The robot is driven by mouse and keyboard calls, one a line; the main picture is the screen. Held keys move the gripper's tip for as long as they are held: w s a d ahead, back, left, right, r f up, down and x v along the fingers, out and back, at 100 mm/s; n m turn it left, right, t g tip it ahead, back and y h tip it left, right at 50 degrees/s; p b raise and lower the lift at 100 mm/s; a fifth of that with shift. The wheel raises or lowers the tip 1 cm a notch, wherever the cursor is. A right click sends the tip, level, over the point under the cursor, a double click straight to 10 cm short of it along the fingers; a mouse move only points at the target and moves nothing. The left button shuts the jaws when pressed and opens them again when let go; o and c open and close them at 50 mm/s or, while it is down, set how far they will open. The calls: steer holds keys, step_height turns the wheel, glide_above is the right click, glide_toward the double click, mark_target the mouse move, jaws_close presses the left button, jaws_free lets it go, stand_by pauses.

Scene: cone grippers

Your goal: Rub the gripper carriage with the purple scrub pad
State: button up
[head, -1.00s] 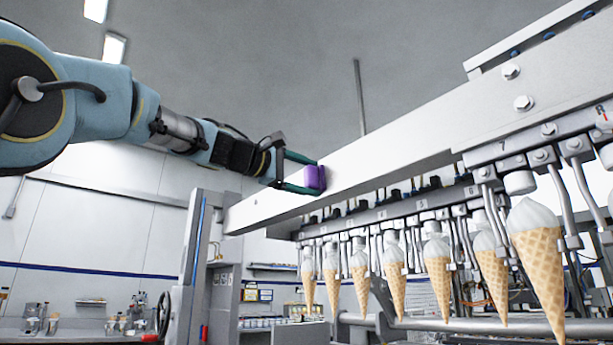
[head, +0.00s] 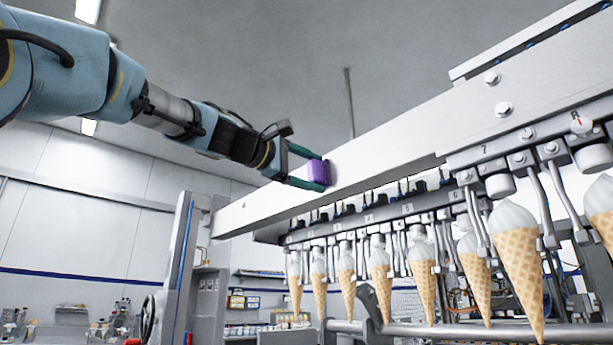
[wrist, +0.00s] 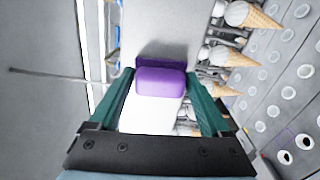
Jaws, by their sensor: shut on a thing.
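The gripper carriage is a long pale metal beam (head: 400,137) running from the upper right to the middle left in the head view. A row of ice cream cones (head: 518,255) hangs in small grippers below it. My gripper (head: 314,171) is shut on the purple scrub pad (head: 318,170) and holds it at the beam's front face. In the wrist view the purple pad (wrist: 160,82) sits between the two green fingers, with its darker far side against or very near the pale beam face. I cannot tell for certain whether it touches.
A grey post with a blue strip (head: 185,265) stands below the beam's left end. A horizontal pipe (head: 440,332) runs under the cones. Shelves with jars (head: 250,300) are at the back. The space above and left of the beam is open.

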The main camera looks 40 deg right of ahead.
steer(key=shift+s, duration=0.85)
steer(key=w, duration=0.7)
steer(key=shift+w+d, duration=0.15)
steer(key=shift+d, duration=0.05)
steer(key=shift+w+a+b, duration=0.2)
steer(key=shift+a+b, duration=1.05)
steer(key=shift+a, duration=1.7)
steer(key=a+b, duration=0.1)
steer(key=a, duration=0.2)
